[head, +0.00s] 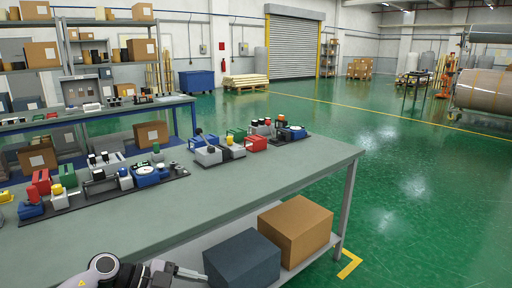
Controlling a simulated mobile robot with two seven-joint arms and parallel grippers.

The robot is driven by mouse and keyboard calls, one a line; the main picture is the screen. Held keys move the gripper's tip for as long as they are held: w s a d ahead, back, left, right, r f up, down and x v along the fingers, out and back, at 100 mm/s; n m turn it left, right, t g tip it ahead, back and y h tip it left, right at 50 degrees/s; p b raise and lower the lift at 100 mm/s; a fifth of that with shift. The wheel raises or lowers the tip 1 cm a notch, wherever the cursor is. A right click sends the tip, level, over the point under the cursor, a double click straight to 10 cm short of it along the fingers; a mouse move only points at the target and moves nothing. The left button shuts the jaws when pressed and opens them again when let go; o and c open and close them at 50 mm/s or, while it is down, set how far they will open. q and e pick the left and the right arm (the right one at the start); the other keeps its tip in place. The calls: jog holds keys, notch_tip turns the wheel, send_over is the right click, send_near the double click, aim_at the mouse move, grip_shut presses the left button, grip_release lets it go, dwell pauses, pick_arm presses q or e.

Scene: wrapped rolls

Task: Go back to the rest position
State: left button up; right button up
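Part of my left arm shows at the bottom left of the head view, in front of the table's near edge. My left gripper (188,272) points to the right, and one light finger shows. The frame's bottom edge cuts it off, so I cannot tell whether it is open or shut. I see nothing held in the visible part. My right gripper is not in view.
The grey-green table (245,190) carries several small devices on dark bases (95,196) along its far side. Its near part is bare. A dark box (240,260) and a cardboard box (296,230) sit on its lower shelf. Green floor (420,190) is free to the right.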

pick_arm(q)
jog(key=s+d+n+t+h, duration=0.3)
jog(key=s+d+t+h, duration=0.1)
jog(key=d+t, duration=0.15)
jog(key=s+a+f+n+t+y, duration=0.1)
jog(key=s+a+f+n+y, duration=0.4)
jog(key=s+f+n+y, duration=0.2)
jog(key=s+a+f+n+t+y, duration=0.1)
jog(key=s+a+f+n+y, duration=0.5)
jog(key=s, duration=0.5)
notch_tip(320, 180, down, 2)
jog(key=shift+s+f+n+y, duration=0.2)
jog(key=shift+s+n+y, duration=0.25)
jog(key=shift+n, duration=0.55)
